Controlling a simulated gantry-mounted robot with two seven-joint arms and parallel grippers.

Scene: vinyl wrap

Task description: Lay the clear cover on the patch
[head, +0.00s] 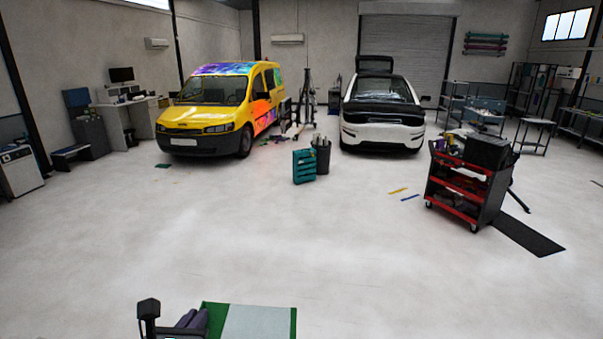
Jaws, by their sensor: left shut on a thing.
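A green board (209,317) lies at the bottom edge of the head view, cut off by the frame. A pale grey sheet-like area (260,322) covers most of its visible top, with green showing at the left and right. I cannot tell the clear cover apart from the patch there. My left gripper (192,319), with dark purplish fingers, is at the board's left edge, low in the view. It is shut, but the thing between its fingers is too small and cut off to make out. My right gripper is not in view.
A red and black tool cart (468,187) stands at the right, with a dark mat (527,234) beside it. A teal drawer unit (304,166) stands mid-floor. A yellow van (207,112) and a white car (381,113) are behind.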

